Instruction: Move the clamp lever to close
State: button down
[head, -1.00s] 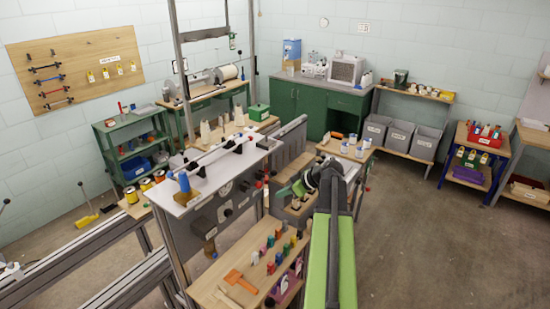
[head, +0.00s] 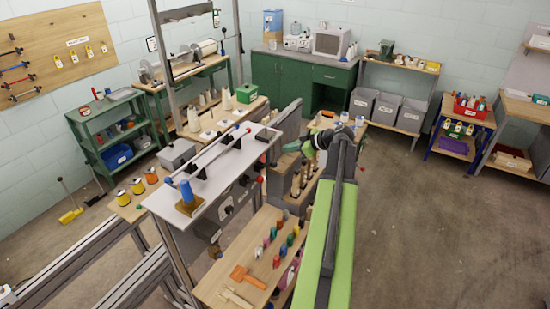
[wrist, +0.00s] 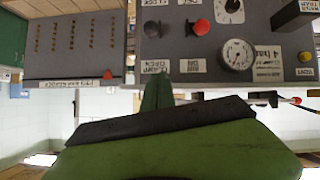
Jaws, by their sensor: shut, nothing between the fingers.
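In the wrist view a grey control panel (wrist: 180,48) appears with its lettering upside down. A black knob (wrist: 151,28) stands out from it, between a label reading CLAMP OPEN (wrist: 157,66) and one reading CLOSE (wrist: 152,3); it looks like the clamp lever, seen nearly end-on, so I cannot tell its angle. My gripper (wrist: 158,92) is shut and empty, its green fingertips just below the CLAMP OPEN label in the picture; I cannot tell whether they touch the panel. In the head view my green gripper (head: 291,147) is beside the machine's right end.
A red knob (wrist: 201,27) sits close beside the black one, with a dial (wrist: 237,54) further right. In the head view a wooden shelf (head: 236,255) with coloured spools lies below the machine's white top (head: 215,165). Open floor (head: 420,220) lies to the right.

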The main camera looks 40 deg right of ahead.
jog(key=shift+w+f+b, duration=0.6)
jog(key=shift+w+f, duration=0.1)
jog(key=shift+w, duration=0.05)
jog(key=b, duration=0.5)
send_over(275, 166)
jog(key=w, duration=0.1)
jog(key=f, duration=0.3)
jog(key=a+f, duration=0.1)
jog(key=f, duration=0.1)
jog(key=shift+w, duration=0.15)
jog(key=f+b, duration=0.1)
jog(key=s+f+b, duration=0.1)
jog(key=shift+d+f+b, duration=0.35)
jog(key=shift+d, duration=0.05)
jog(key=shift+s+d+f, duration=0.15)
jog(key=shift+s, duration=0.05)
